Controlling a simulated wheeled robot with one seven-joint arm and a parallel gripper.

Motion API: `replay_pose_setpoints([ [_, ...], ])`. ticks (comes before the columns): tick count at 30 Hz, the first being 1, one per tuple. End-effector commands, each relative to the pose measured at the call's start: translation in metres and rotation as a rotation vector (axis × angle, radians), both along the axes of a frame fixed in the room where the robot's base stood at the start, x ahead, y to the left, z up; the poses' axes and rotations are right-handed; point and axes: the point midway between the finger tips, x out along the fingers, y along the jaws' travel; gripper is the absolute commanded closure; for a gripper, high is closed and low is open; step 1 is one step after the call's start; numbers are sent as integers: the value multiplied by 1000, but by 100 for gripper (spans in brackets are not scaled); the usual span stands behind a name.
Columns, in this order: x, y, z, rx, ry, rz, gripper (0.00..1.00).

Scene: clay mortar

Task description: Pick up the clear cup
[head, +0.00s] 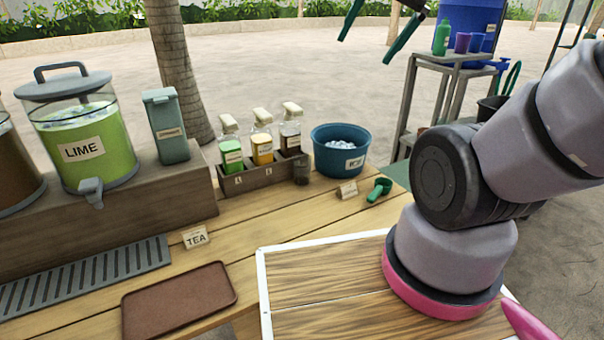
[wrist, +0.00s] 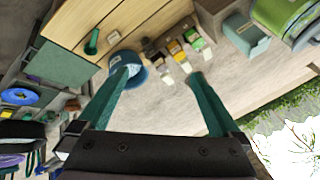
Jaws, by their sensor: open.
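A small, see-through, dark-looking cup (head: 302,172) stands on the wooden counter, at the right end of the bottle rack and left of the blue ice tub. It looks like the clear cup, though it is small and hard to make out. In the wrist view, a small dark shape between tub and bottles may be the same cup (wrist: 148,44). My gripper (head: 365,50) shows its green fingers at the top of the head view, high above and beyond the counter. In the wrist view my gripper (wrist: 161,75) is spread open with nothing between the fingers.
The rack (head: 262,175) holds several bottles, and the ice tub (head: 340,155) stands right of it. A green scoop (head: 379,190) and a small sign (head: 347,190) lie nearby. A lime dispenser (head: 85,140) and brown tray (head: 178,300) are left. The front board (head: 330,310) is bare.

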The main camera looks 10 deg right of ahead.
Motion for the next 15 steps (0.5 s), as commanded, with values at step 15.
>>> replay_pose_setpoints([
  [15,17,54,-37,272,342,29,0],
])
